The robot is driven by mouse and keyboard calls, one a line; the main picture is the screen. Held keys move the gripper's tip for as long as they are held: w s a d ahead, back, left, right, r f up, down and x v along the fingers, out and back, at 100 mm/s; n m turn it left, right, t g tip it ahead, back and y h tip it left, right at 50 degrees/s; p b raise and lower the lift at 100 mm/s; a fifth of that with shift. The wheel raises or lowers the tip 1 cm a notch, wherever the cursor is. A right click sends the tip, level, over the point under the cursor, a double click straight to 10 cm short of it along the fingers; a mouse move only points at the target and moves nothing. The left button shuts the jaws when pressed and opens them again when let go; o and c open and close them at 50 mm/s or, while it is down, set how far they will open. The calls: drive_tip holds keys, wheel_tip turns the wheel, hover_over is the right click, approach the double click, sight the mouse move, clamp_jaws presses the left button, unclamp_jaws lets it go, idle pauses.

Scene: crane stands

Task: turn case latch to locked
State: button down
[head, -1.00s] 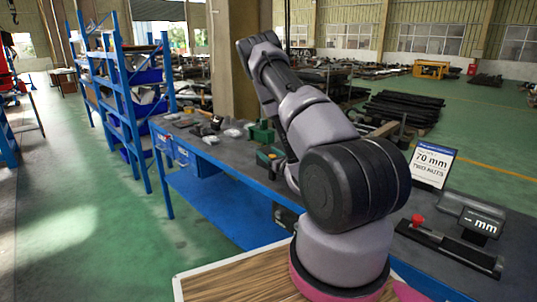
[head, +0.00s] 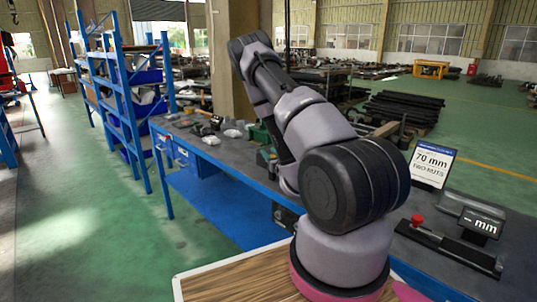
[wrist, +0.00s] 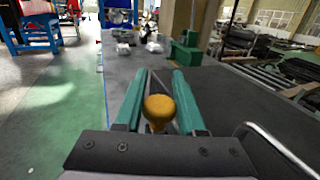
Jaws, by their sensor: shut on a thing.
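In the wrist view, my gripper (wrist: 160,75) shows as two teal fingers reaching forward over the dark bench top. A rounded yellow-orange knob (wrist: 160,107) sits between the fingers, and they are shut on it. I take the knob to be the case latch's handle. The rest of the latch and any locked mark are hidden or too small to read. In the head view my own arm hides the gripper and the knob.
A bent metal bar (wrist: 278,150) curves close by on the right of the wrist view. A green vise-like block (wrist: 186,48) stands farther along the bench. In the head view, a 70 mm sign (head: 431,165) and a measuring device (head: 450,245) stand on the right.

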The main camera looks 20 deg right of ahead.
drive_tip(key=m+g+h, duration=0.1)
drive_tip(key=m+h, duration=0.1)
drive_tip(key=h, duration=0.1)
drive_tip(key=d+m+g+h, duration=0.1)
drive_tip(key=m+g+h, duration=0.1)
drive_tip(key=m+h, duration=0.1)
drive_tip(key=m+g+h, duration=0.1)
drive_tip(key=m+h, duration=0.2)
drive_tip(key=h, duration=0.2)
drive_tip(key=shift+s+d, duration=0.25)
drive_tip(key=shift+s, duration=0.05)
drive_tip(key=m+g+h, duration=0.1)
drive_tip(key=g, duration=0.1)
drive_tip(key=m+g+h, duration=0.2)
drive_tip(key=s+d+m+g+h, duration=0.1)
drive_tip(key=g, duration=0.1)
drive_tip(key=shift+f, duration=0.1)
drive_tip(key=shift+s+d+m+g+h, duration=0.15)
drive_tip(key=shift+m+g+h, duration=0.25)
drive_tip(key=shift+m+g, duration=0.5)
drive_tip(key=shift+s+a+m+g+h, duration=0.1)
drive_tip(key=shift+s+m+g+h, duration=0.3)
drive_tip(key=shift+g, duration=0.75)
drive_tip(key=shift+s+d+m+g+h, duration=0.1)
drive_tip(key=shift+m+g+h, duration=0.3)
drive_tip(key=shift+m+g, duration=0.6)
drive_tip(key=c, duration=0.5)
unclamp_jaws()
